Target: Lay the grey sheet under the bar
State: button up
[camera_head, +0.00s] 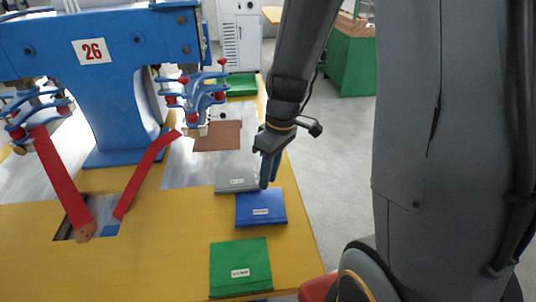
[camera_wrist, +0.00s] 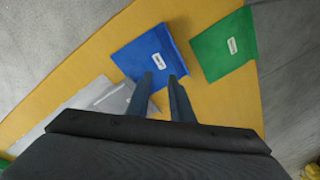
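The grey sheet (camera_head: 237,184) lies on the yellow table beside the blue press, with a small white label; its upper part rests by the pale metal plate. It also shows in the wrist view (camera_wrist: 104,96), partly hidden by my gripper. In the head view, my gripper (camera_head: 268,178) is at its right edge. In the wrist view, my gripper (camera_wrist: 160,82) has two fingers apart, with nothing seen held between them. The left finger overlaps the grey sheet's edge; contact is unclear. Which part of the press (camera_head: 120,50) is the bar is hard to tell.
A blue sheet (camera_head: 261,215) and a green sheet (camera_head: 240,256) lie nearer on the table (camera_head: 165,262). A brown sheet (camera_head: 218,136) lies farther back near the clamps. Two red strips (camera_head: 62,180) slope down from the press. Grey floor is open to the right.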

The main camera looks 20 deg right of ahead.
aim_at(257, 186)
jog(key=shift+w+d+f+n+t+y+p, duration=0.2)
jog(key=shift+w+f+n+p, duration=0.4)
jog(key=shift+w+f+n, duration=0.75)
jog(key=shift+w+d+f+n+y+p, duration=0.2)
jog(key=shift+w+f+n+p, duration=0.45)
jog(key=shift+w+f+n, duration=0.75)
jog(key=shift+w+d+f+n+t+y+p, duration=0.1)
jog(key=shift+w+f+n+y+p, duration=0.35)
jog(key=shift+w+f+n, duration=0.9)
jog(key=b+x, duration=0.2)
jog(key=b, duration=0.1)
jog(key=shift+a+f, duration=0.15)
jog(key=shift+f, duration=0.15)
grip_shut()
jog(key=shift+s+r, duration=0.1)
jog(key=shift+r, duration=0.55)
